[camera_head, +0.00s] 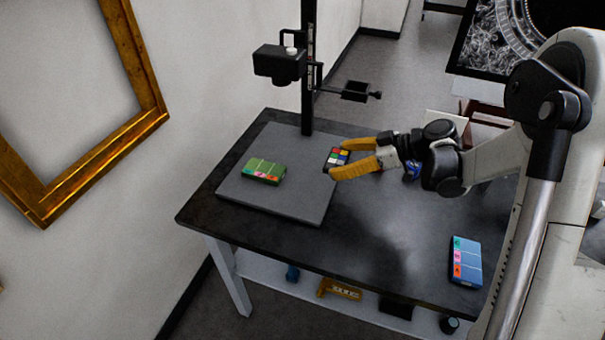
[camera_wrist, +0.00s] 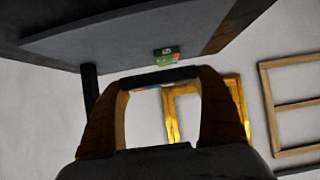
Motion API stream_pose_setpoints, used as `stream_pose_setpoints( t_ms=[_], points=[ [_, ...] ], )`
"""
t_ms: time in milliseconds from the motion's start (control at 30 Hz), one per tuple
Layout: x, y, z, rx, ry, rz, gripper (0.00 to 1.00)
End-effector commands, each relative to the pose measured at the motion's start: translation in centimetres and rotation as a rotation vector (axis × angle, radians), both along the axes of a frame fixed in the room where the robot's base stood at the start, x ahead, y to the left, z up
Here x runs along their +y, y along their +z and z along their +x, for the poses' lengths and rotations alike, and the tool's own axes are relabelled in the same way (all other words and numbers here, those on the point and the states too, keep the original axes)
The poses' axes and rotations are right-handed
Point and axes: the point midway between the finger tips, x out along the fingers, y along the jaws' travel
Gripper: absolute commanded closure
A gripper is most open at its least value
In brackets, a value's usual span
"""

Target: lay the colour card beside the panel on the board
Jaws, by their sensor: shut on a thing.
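The colour card (camera_head: 337,157), dark with a grid of coloured squares, is between the yellow fingertips of my gripper (camera_head: 339,159), which is shut on it. In the wrist view the card (camera_wrist: 158,78) shows edge-on as a dark bar spanning the fingers. The card is over or near the right edge of the grey board (camera_head: 275,203); its exact height is unclear. A green block with coloured marks, apparently the panel (camera_head: 262,170), lies on the left part of the board, apart from the card. The panel also shows in the wrist view (camera_wrist: 166,53).
A black stand column (camera_head: 308,70) with a camera (camera_head: 279,64) rises behind the board. A blue block (camera_head: 466,262) lies at the right of the dark table (camera_head: 370,255). The board is bare between panel and card. A gilt frame (camera_head: 95,165) hangs left.

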Motion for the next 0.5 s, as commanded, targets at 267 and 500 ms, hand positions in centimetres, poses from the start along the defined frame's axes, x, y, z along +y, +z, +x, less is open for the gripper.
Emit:
stream_pose_setpoints(
  t_ms=[267, 500],
  points=[
    [6.6, -4.4, 1.0, 0.000, 0.002, 0.001, 0.49],
    [8.5, -5.5, 1.3, -0.001, -0.001, 0.001, 0.49]
  ],
)
